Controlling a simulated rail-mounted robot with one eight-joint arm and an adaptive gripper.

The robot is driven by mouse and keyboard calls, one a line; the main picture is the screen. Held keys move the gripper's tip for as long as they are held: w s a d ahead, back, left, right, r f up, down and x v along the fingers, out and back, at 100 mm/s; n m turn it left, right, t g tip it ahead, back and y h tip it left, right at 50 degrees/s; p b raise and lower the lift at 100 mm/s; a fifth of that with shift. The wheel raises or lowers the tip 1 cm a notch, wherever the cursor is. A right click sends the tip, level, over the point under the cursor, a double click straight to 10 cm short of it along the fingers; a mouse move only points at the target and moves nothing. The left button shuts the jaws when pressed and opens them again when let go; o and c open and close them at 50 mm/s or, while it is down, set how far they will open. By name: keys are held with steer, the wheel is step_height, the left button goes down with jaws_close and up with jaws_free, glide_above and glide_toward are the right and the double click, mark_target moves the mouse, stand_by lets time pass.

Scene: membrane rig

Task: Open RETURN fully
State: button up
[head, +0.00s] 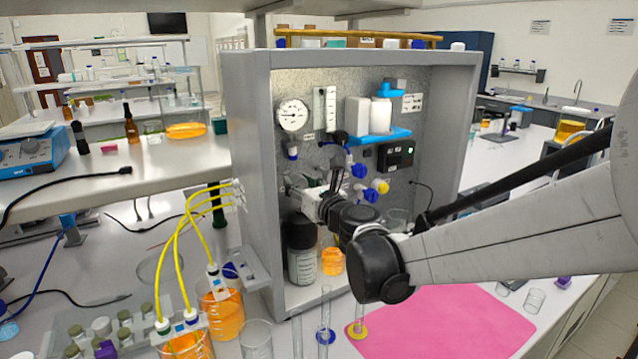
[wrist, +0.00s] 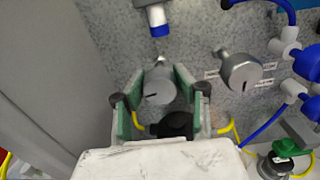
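In the wrist view a round grey knob (wrist: 158,90) with a dark pointer line sits on the speckled panel between the green-padded fingers of my gripper (wrist: 159,82). The fingers are spread, one on each side of the knob; whether either pad touches it I cannot tell. A second grey knob (wrist: 240,70) with a dark line is to the right, outside the fingers. Small labels (wrist: 268,66) beside the knobs are too small to read, so I cannot tell which is RETURN. In the head view my gripper (head: 297,186) is inside the grey cabinet, and the arm hides most of the knobs.
Blue valves and tubing (wrist: 308,62) are to the right of the knobs. The cabinet's left wall (head: 252,185) is close to my gripper. A dark-capped bottle (head: 301,255) and an orange beaker (head: 332,258) stand below. A pink mat (head: 450,325) lies in front.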

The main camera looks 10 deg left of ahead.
steer(key=c, duration=0.4)
steer(key=shift+c, duration=0.2)
steer(key=shift+f+n, duration=0.1)
steer(key=shift+n, duration=0.2)
steer(key=n+b, duration=0.2)
steer(key=shift+n, duration=0.4)
steer(key=n+b, duration=0.1)
steer(key=n, duration=0.2)
steer(key=shift+n+b, duration=0.3)
steer(key=shift+b, duration=0.05)
steer(key=n+b, duration=0.1)
steer(key=n, duration=0.3)
steer(key=shift+s+a+n, duration=0.1)
steer(key=shift+n, duration=0.2)
steer(key=n+b, duration=0.1)
steer(key=n, duration=0.3)
steer(key=shift+n+b, duration=0.35)
steer(key=shift+n, duration=0.05)
steer(key=o, duration=1.2)
